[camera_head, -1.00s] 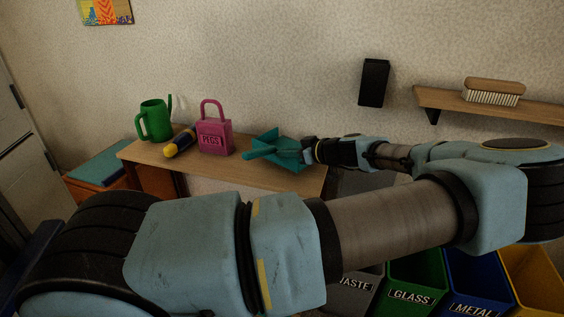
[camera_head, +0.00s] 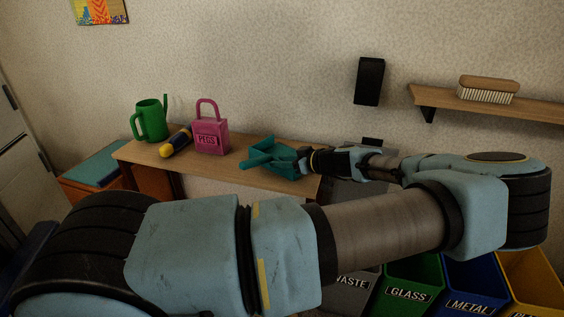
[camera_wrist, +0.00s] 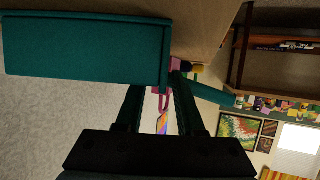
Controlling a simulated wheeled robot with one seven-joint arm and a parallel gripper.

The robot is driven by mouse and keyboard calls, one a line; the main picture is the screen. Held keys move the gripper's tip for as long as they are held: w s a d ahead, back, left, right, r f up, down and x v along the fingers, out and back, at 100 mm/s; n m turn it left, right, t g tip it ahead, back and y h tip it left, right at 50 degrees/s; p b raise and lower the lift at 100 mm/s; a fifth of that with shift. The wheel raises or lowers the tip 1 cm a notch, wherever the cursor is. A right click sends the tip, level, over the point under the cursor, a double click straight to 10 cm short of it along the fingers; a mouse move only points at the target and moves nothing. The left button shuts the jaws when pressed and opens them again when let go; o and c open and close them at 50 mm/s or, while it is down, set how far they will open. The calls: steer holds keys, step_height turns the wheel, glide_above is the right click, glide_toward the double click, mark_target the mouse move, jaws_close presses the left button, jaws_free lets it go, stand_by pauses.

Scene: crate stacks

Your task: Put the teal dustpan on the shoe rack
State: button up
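The teal dustpan (camera_head: 278,157) is at the right end of a wooden-topped low unit, perhaps the shoe rack (camera_head: 232,174), its handle pointing left. My gripper (camera_head: 303,160) is at its right side and appears shut on it, with the fingers some way apart. In the wrist view the dustpan (camera_wrist: 85,50) fills the upper left, close to the fingertips of my gripper (camera_wrist: 160,85), and its handle runs off behind the right finger. The exact contact is hidden. I cannot tell whether the dustpan touches the wooden top.
Waste bins (camera_head: 410,283) stand lower right. A wall shelf (camera_head: 485,106) holds a brush (camera_head: 488,90).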

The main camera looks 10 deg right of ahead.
steer(key=v, duration=1.2)
steer(key=shift+r+b, duration=0.1)
steer(key=shift+b, duration=0.2)
steer(key=s+a+f+m+g+h, duration=0.1)
steer(key=a+f+g, duration=0.3)
steer(key=a, duration=0.6)
steer(key=s+a+f+g+h, duration=0.1)
steer(key=a+f+g, duration=0.1)
steer(key=a+g, duration=0.55)
steer(key=s+a+r+m+t+h, duration=0.2)
steer(key=s+a+r+m+h, duration=0.4)
steer(key=a+r, duration=0.5)
step_height(320, 180, up, 3)
steer(key=shift+s+a+f+m+h, duration=0.15)
steer(key=shift+s+a+m+h, duration=0.2)
steer(key=shift+s+m, duration=0.65)
steer(key=shift+t, duration=0.25)
